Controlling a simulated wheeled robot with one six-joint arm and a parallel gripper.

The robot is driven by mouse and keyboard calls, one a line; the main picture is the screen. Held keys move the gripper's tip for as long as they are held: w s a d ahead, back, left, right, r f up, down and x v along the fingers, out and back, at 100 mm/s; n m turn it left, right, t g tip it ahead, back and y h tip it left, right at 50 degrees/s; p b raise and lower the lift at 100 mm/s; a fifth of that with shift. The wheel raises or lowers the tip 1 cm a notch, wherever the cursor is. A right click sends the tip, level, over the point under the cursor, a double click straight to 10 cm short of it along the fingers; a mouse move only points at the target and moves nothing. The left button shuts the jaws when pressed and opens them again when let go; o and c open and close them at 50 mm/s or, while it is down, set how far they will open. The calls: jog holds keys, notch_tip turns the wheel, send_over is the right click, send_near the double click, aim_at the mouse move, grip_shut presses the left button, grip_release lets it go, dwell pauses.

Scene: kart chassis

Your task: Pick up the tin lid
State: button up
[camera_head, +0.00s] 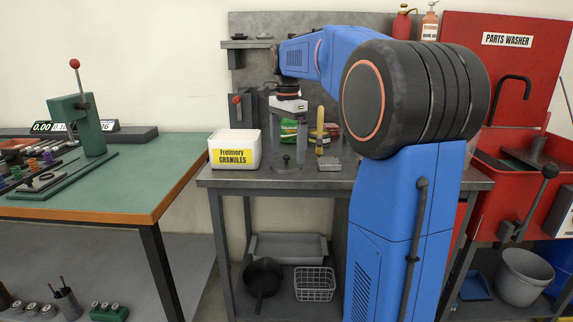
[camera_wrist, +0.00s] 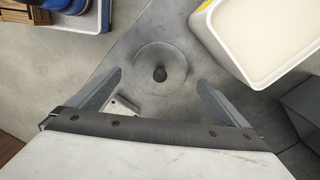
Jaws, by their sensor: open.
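My gripper (camera_head: 286,138) points down above the lid in the head view. The fingers appear above the lid and hold nothing.
The white granules tub (camera_head: 234,150) stands close to the lid; its rim (camera_wrist: 222,62) shows at upper right in the wrist view. A small metal block (camera_head: 329,163) sits on the lid's other side. A wooden-handled tool (camera_head: 320,128) and green package (camera_head: 289,132) stand behind.

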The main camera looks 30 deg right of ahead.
aim_at(288, 156)
jog(key=shift+f, duration=1.6)
jog(key=c, duration=1)
jog(key=shift+c, duration=0.2)
